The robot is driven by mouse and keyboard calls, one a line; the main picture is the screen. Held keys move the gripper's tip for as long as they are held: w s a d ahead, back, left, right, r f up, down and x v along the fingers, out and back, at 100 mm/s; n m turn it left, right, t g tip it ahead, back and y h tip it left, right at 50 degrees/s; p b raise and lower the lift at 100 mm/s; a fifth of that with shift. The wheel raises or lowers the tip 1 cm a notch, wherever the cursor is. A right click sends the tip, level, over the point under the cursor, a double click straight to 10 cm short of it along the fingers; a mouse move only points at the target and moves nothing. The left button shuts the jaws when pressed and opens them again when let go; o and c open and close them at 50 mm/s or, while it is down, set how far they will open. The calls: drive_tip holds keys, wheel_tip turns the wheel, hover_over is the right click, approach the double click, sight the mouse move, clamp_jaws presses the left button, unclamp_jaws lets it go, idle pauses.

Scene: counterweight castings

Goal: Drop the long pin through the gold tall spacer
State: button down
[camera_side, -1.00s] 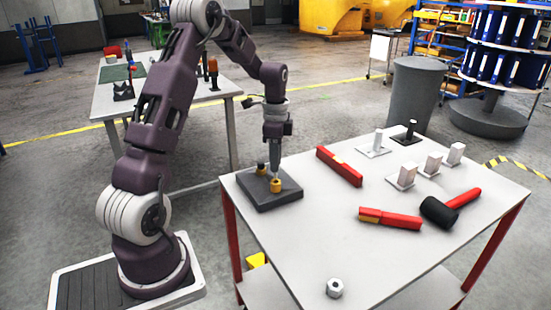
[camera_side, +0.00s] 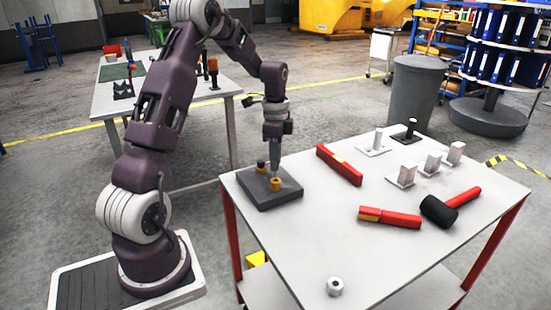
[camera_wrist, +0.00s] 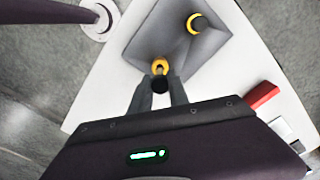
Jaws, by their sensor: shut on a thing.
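The gold tall spacer (camera_side: 276,185) stands on the dark grey block near the table's left corner. In the wrist view it is a gold ring (camera_wrist: 160,66) just beyond my fingertips. My gripper (camera_side: 275,174) points down right above this spacer. In the wrist view my gripper (camera_wrist: 159,94) is shut on the long pin (camera_wrist: 159,85), whose dark round end shows between the fingers. The pin's lower part is hidden, so I cannot tell whether its tip is inside the spacer.
The grey block (camera_side: 258,197) also carries a second gold ring with a dark centre (camera_wrist: 195,23). A red bar (camera_side: 339,166), a red-and-gold bar (camera_side: 390,217), a black-headed mallet (camera_side: 439,210), several pale castings (camera_side: 402,175) and a silver nut (camera_side: 335,287) lie apart on the table (camera_side: 310,220).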

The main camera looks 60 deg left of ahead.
sight(276, 177)
drive_tip(key=shift+f, duration=2.3)
drive_tip(key=c, duration=1.2)
unclamp_jaws()
drive_tip(key=shift+o, duration=0.2)
wheel_tip(276, 177, up, 7)
